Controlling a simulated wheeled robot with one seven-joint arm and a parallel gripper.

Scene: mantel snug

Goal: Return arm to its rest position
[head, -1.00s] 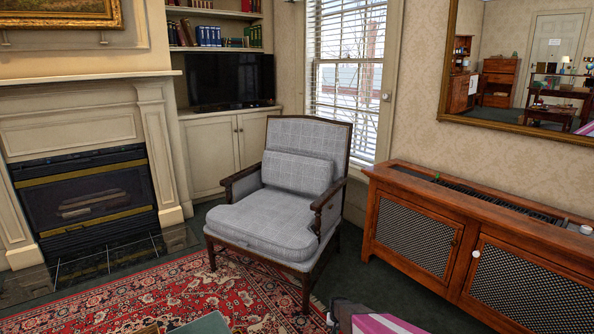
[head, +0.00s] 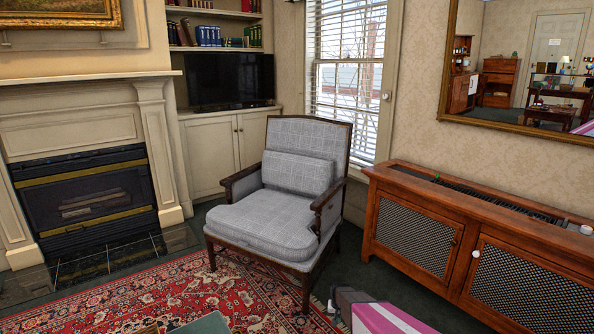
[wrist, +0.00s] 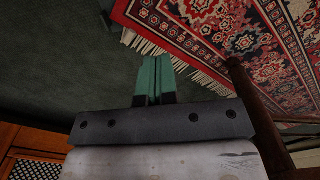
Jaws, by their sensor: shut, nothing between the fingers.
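My gripper (wrist: 153,62) shows in the wrist view, with its two green fingertips pressed together and nothing between them. It points over dark green carpet (wrist: 60,60), with the fringe of the red patterned rug (wrist: 235,40) just beyond and to the right. In the head view, a grey part with a pink and white piece shows at the bottom edge, right of the armchair; it appears to be my arm, mostly cut off by the frame. The fingers are not clear there.
A grey armchair (head: 275,215) stands in the middle on the rug (head: 160,295). A wooden cabinet (head: 425,225) with lattice doors is at the right, under a mirror (head: 515,75). A fireplace (head: 85,195) is at the left. A dark wooden bar (wrist: 255,115) lies close right of the gripper.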

